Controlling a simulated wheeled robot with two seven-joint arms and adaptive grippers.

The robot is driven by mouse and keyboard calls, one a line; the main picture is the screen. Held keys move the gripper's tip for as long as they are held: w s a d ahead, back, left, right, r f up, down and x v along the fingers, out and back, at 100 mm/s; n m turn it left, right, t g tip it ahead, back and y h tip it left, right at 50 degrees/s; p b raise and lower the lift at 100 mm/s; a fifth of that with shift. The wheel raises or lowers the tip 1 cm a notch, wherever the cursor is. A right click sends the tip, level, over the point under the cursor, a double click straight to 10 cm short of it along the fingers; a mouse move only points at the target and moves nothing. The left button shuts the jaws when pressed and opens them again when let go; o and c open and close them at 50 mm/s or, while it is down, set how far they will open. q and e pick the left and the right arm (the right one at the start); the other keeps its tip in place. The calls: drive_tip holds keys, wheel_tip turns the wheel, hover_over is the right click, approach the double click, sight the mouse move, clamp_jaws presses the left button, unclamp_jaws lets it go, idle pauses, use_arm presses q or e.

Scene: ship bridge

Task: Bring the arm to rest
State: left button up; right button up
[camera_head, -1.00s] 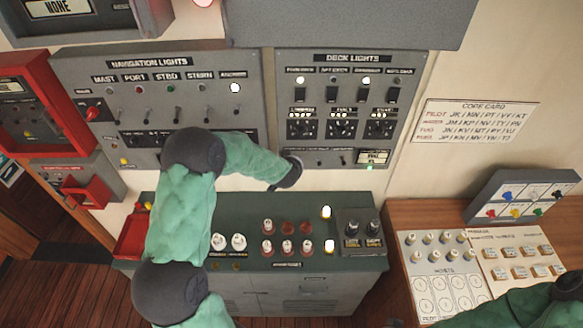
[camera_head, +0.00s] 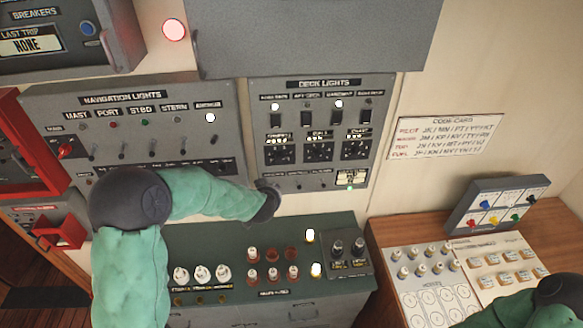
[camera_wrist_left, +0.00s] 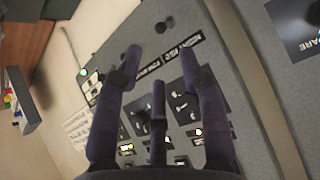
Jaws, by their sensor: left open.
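My left arm (camera_head: 205,193), in a green sleeve with dark joints, comes in from the left in the head view. Its dark end reaches the lower left corner of the deck lights panel (camera_head: 312,83); whether it touches cannot be told. The fingers are not clear there.
The navigation lights panel (camera_head: 215,150) is left of the deck lights panel. Below stands a green console (camera_head: 335,228) with knobs and lit buttons. A wooden desk (camera_head: 385,235) with control plates and a switch box (camera_head: 497,205) is at right. A red-framed box (camera_head: 60,150) is at far left.

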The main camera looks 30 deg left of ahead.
use_arm(q)
drive_tip(key=s+d+f+g+h, duration=0.2)
drive_tip(key=s+d+f, duration=0.35)
drive_tip(key=f, duration=0.35)
drive_tip(key=s+d+f+g+h, duration=0.2)
drive_tip(key=s+d+f, duration=0.3)
drive_tip(key=f, duration=0.5)
drive_tip(key=s+d+f+g+h, duration=0.2)
drive_tip(key=s+d+f, duration=0.35)
drive_tip(key=s, duration=0.35)
drive_tip(key=s+d+f+g+h, duration=0.2)
drive_tip(key=s+d+f+g, duration=0.15)
drive_tip(key=s+d, duration=0.4)
wheel_tip(320, 180, down, 32)
drive_tip(key=d+b, duration=0.2)
drive_tip(key=b, duration=3)
drive_tip(key=shift+w+r+t, duration=0.25)
drive_tip(key=shift+w+t, duration=0.2)
drive_tip(key=shift+a, duration=0.1)
